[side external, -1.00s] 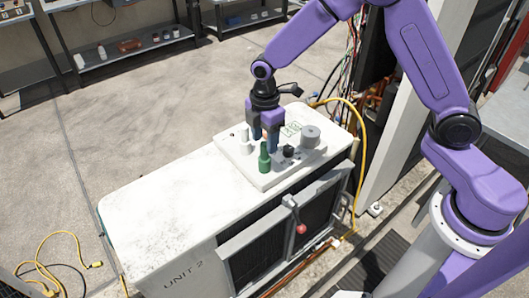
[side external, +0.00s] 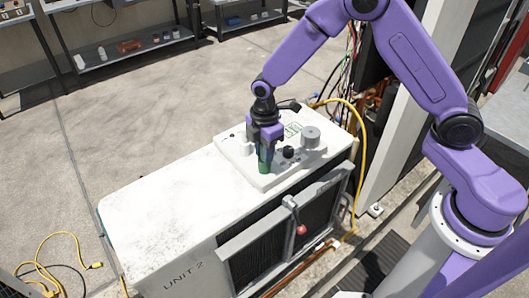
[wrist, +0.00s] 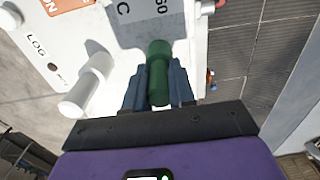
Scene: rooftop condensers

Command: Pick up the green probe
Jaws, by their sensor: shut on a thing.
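The green probe (side external: 263,168) is upright at the front edge of the white panel (side external: 262,183) on top of the unit. My gripper (side external: 265,156) has come down over it, with its fingers on either side of the probe's upper part. In the wrist view the green probe (wrist: 158,70) lies between the dark fingers of my gripper (wrist: 159,90), which are shut on it. The probe's lower end is at or very near the panel; I cannot tell whether it is touching.
A white cylinder (wrist: 86,87) stands close to the left of the probe in the wrist view. On the panel are a grey cylinder (side external: 310,137) and a black knob (side external: 288,152). The left part of the white unit top (side external: 165,210) is clear. A yellow cable (side external: 357,150) runs beside the unit.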

